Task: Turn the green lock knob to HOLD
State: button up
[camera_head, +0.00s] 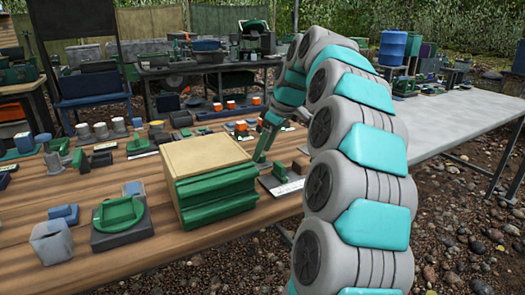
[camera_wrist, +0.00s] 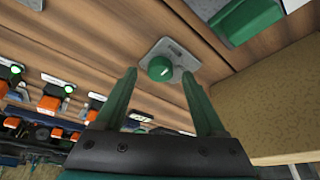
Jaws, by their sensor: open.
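A round green knob (camera_wrist: 160,68) on a small grey plate (camera_wrist: 178,52) shows in the wrist view, set on the wooden table. My gripper (camera_wrist: 159,75) is open, with one green finger on each side of the knob in the picture. I cannot tell whether the fingers reach down around it or touch it. No HOLD mark is readable. In the head view my gripper (camera_head: 262,152) points down just behind the right side of a wooden box; the knob is not clearly seen there.
The tan box with green slatted sides (camera_head: 215,185) stands close to my gripper; its tan side (camera_wrist: 285,125) fills the wrist view's right. A green piece on a labelled plate (camera_wrist: 240,20) is near the knob. Several orange-and-black devices (camera_wrist: 52,103) sit at left.

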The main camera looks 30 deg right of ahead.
jog(key=shift+w+a+f, duration=0.15)
jog(key=shift+f, duration=0.4)
grip_shut()
